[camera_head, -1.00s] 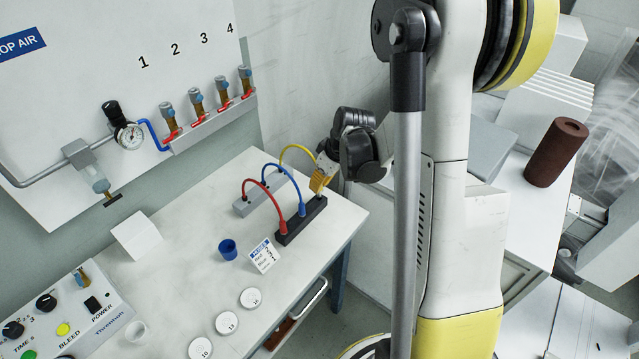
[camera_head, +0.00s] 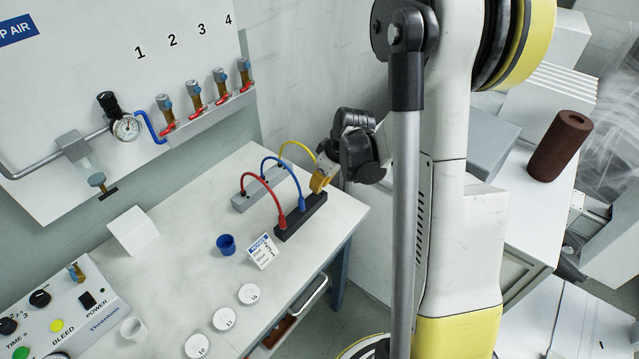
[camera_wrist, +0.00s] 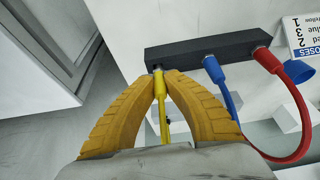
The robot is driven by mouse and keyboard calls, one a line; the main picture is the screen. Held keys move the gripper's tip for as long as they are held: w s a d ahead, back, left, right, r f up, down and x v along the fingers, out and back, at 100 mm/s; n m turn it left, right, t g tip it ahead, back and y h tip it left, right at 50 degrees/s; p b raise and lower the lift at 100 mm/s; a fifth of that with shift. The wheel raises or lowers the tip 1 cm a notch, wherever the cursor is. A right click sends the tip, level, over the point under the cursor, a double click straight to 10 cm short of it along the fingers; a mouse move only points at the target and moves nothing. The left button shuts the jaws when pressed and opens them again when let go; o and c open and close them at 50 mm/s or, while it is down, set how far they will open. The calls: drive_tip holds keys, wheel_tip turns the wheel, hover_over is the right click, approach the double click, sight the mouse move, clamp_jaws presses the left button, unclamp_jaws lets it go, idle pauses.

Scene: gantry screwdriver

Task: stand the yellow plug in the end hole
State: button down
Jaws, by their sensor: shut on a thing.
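The yellow plug (camera_wrist: 159,88) is pinched between the yellow fingertips of my gripper (camera_wrist: 160,84), with its yellow hose trailing below in the wrist view. The plug's grey tip meets the near end of the black block (camera_wrist: 195,50), at the end hole; how deep it sits is hidden. In the head view my gripper (camera_head: 318,184) is right above the right end of the black block (camera_head: 297,222), and its fingers cover the plug. The blue plug (camera_wrist: 211,64) and red plug (camera_wrist: 265,57) stand in the same block.
A grey block (camera_head: 245,200) behind holds the other hose ends. The red hose (camera_head: 256,178), blue hose and yellow hose (camera_head: 296,143) arch between the blocks. A hoses card (camera_head: 263,252) and a blue cup (camera_head: 226,245) stand nearby. The front of the table is partly clear.

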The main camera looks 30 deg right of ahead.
drive_tip(key=shift+f+b, duration=0.35)
drive_tip(key=shift+f, duration=0.1)
drive_tip(key=c, duration=1.5)
unclamp_jaws()
drive_tip(key=v, duration=1.2)
drive_tip(key=s+a+r+m+t, duration=0.1)
drive_tip(key=s+a+r, duration=0.1)
drive_tip(key=s+a, duration=0.2)
drive_tip(key=s+a+r+m+t+h, duration=0.1)
drive_tip(key=s+a+r, duration=0.1)
drive_tip(key=s+a, duration=0.3)
drive_tip(key=s+a+r+m+t, duration=0.1)
drive_tip(key=s+a+r+m, duration=0.1)
drive_tip(key=a, duration=0.6)
drive_tip(key=shift+s+r, duration=0.3)
drive_tip(key=shift+s, duration=0.35)
drive_tip(key=shift+s+r, duration=0.3)
drive_tip(key=shift+s, duration=0.35)
